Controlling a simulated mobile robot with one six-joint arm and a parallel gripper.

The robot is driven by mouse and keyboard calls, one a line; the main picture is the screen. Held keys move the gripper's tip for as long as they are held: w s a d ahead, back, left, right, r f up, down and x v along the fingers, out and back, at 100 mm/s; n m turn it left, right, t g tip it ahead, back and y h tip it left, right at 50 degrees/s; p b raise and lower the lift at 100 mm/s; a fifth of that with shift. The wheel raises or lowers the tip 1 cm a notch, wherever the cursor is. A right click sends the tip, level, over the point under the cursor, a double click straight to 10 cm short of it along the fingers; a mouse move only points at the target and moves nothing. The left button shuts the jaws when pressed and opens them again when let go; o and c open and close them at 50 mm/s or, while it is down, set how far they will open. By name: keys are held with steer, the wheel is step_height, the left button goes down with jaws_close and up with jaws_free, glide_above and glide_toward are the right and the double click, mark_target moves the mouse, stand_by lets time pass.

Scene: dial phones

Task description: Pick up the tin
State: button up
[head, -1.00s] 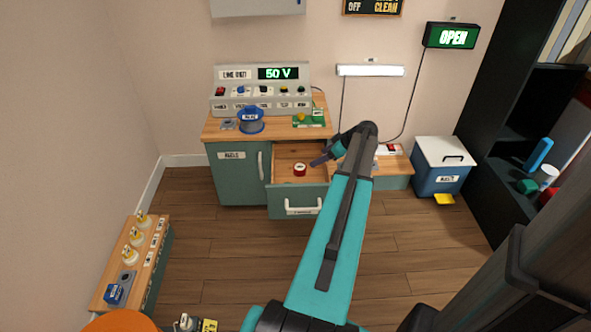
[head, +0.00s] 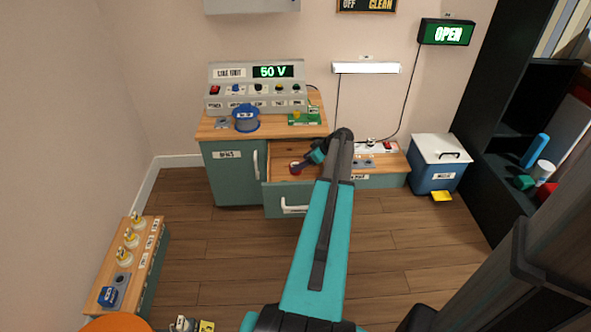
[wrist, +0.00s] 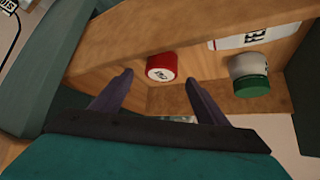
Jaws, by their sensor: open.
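A small round red tin (wrist: 161,67) with a white label on its top sits in the open wooden drawer. In the head view the red tin (head: 295,167) is partly covered by my gripper (head: 304,163). In the wrist view my gripper (wrist: 159,80) is open, its two dark fingers pointing at the tin with the tin showing between and just beyond the tips. I cannot tell whether a finger touches it.
The drawer (head: 288,200) is pulled out of the green cabinet (head: 232,178). In the wrist view a white jar with a green lid (wrist: 250,75) and a white labelled item (wrist: 255,36) are to the right of the tin. The drawer walls are close around the gripper.

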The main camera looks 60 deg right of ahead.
mark_target(293, 165)
stand_by(0.3)
steer(key=shift+b+x, duration=0.85)
steer(key=shift+x, duration=1.8)
steer(key=shift+a, duration=0.1)
steer(key=shift+r, duration=0.1)
steer(key=c, duration=1.2)
steer(key=shift+a+r+p, duration=0.1)
steer(key=shift+r+p, duration=0.35)
steer(key=shift+r, duration=0.25)
steer(key=s+a, duration=0.1)
steer(key=s+a+p, duration=0.1)
steer(key=a, duration=0.1)
steer(key=shift+s+a+r, duration=0.15)
steer(key=shift+s+a, duration=0.05)
steer(key=shift+s, duration=0.05)
step_height(293, 165, up, 13)
steer(key=p, duration=0.2)
steer(key=shift+w, duration=0.15)
